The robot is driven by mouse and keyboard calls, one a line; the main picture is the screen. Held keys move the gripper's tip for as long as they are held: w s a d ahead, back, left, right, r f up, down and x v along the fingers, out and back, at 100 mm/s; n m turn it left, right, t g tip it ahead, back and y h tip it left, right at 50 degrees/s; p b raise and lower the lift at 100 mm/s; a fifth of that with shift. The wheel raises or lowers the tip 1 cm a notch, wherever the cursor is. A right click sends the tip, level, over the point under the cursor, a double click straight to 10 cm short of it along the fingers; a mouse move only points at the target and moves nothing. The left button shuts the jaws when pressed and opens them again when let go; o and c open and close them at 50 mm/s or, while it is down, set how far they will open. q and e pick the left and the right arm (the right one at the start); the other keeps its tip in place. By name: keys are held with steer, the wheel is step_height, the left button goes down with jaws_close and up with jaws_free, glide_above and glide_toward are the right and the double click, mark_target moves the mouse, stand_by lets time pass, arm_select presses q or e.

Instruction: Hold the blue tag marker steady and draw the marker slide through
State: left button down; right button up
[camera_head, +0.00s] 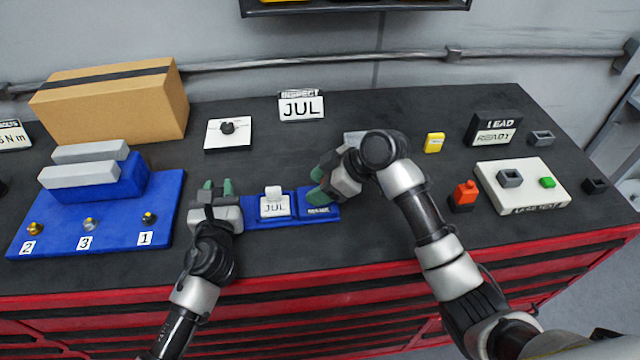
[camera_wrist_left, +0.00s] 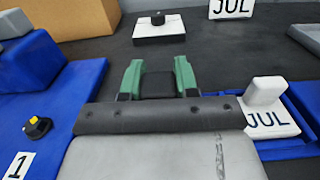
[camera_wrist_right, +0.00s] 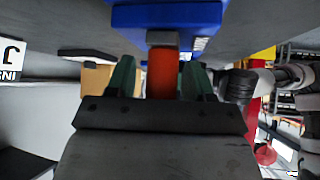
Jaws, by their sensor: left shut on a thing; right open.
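The blue tag marker (camera_head: 292,217) lies near the table's front edge, with a white JUL slide piece (camera_head: 274,207) on its left part. The JUL piece also shows in the left wrist view (camera_wrist_left: 268,122). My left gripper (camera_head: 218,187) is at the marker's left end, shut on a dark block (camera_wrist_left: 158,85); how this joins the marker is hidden. My right gripper (camera_head: 320,178) is open at the marker's right end. In the right wrist view, an orange-red bar (camera_wrist_right: 161,75) with a grey end shows between its fingers, below the blue marker (camera_wrist_right: 165,15); contact is unclear.
A blue stand (camera_head: 110,225) with numbered knobs is at left, before a cardboard box (camera_head: 115,105). A JUL sign (camera_head: 301,106) stands behind the marker. A red block (camera_head: 465,195) and a white plate (camera_head: 540,195) are at right. The table behind the marker is mostly clear.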

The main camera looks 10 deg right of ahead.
arm_select(q)
steer(key=shift+f, duration=0.2)
arm_select(e)
steer(key=v, duration=1.2)
steer(key=shift+d, duration=0.1)
